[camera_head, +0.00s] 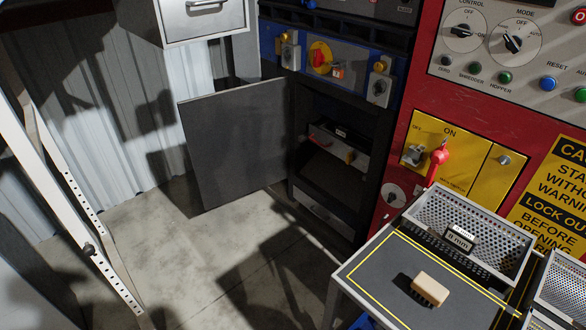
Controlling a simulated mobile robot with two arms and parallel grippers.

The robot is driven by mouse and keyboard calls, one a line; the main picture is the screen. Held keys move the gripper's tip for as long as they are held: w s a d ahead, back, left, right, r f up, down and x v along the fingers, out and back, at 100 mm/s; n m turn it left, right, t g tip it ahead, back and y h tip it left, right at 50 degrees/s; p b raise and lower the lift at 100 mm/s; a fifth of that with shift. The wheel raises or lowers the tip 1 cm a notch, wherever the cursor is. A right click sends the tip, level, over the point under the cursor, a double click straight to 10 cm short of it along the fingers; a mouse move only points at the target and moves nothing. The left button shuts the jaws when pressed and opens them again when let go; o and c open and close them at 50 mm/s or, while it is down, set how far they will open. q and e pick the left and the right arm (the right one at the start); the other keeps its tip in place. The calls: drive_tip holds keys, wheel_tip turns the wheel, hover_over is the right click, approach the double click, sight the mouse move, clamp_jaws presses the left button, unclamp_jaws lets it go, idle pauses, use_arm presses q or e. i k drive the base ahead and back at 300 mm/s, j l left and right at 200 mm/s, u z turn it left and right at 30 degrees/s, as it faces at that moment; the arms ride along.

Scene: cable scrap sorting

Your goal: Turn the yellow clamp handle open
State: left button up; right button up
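I cannot make out a clear yellow clamp handle. An open dark cabinet (300,205) stands in the middle, and its grey door (235,142) is swung out to the left. Inside it is a grey box-like unit (330,140) with a small orange-yellow part (349,157) on its front; I cannot tell whether this is the clamp handle. A yellow round plate with a red rotary switch (319,57) sits on the blue panel above the cabinet opening. Neither of my grippers is in view.
A bench (358,271) at lower right carries a wood-backed brush (431,288) and a perforated metal basket (425,206). A red machine (410,90) with a yellow lockout panel (458,178) stands behind it. A white perforated frame (72,185) is at left. The middle floor is clear.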

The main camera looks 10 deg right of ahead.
sight(350, 156)
drive_tip(key=i+j+z, duration=0.1)
drive_tip(key=i+z, duration=0.4)
drive_tip(key=i+j+z, duration=0.25)
drive_tip(key=z, duration=0.25)
drive_tip(key=i+j+z, duration=0.1)
drive_tip(key=j+z, duration=0.15)
drive_tip(key=z, duration=0.2)
drive_tip(key=j+z, duration=0.3)
drive_tip(key=z, duration=0.2)
drive_tip(key=j+z, duration=0.3)
drive_tip(key=z, duration=0.15)
drive_tip(key=i+j+z, duration=0.1)
drive_tip(key=j+z, duration=1)
drive_tip(key=i+j, duration=0.05)
drive_tip(key=j, duration=0.05)
